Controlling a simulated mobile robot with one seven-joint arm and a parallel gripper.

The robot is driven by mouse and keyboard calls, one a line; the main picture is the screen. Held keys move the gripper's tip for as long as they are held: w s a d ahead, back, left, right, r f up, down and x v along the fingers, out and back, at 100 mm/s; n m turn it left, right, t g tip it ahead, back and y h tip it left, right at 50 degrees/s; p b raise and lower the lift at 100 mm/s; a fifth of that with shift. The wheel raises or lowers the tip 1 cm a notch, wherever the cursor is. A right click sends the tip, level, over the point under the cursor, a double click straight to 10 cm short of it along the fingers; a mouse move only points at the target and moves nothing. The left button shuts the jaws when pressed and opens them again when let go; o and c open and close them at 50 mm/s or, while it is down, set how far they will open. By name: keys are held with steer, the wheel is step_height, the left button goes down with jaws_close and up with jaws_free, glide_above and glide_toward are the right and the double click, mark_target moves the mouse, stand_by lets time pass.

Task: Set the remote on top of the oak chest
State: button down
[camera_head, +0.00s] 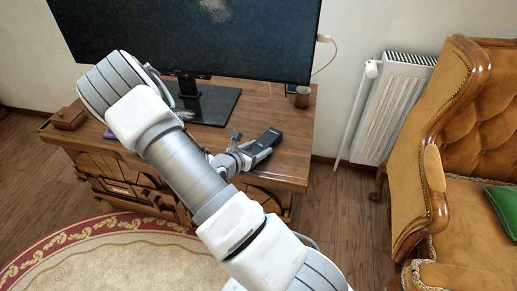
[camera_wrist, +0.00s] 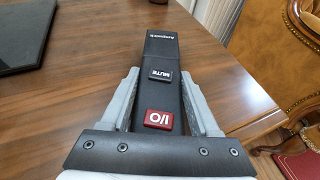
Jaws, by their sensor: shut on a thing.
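The remote (camera_head: 266,143) is long and black. In the wrist view it (camera_wrist: 162,98) shows a MUTE button and a red I/O button, and points away from me. My gripper (camera_head: 245,155) is shut on it, with one grey finger along each side. The wooden chest (camera_head: 288,128), which I take for the oak chest, has a brown top and a carved front. The remote is over its right front part; I cannot tell whether it touches the top. My arm hides part of the chest.
A large black television (camera_head: 200,35) stands on the chest, its black base (camera_head: 217,107) left of the remote. A small brown cup (camera_head: 302,97) is at the back right, a wooden box (camera_head: 69,118) at the left. A leather armchair (camera_head: 410,200) and white radiator (camera_head: 400,105) are right.

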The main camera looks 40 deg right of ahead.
steer(key=shift+c, duration=0.6)
jaws_free()
steer(key=shift+f, duration=0.1)
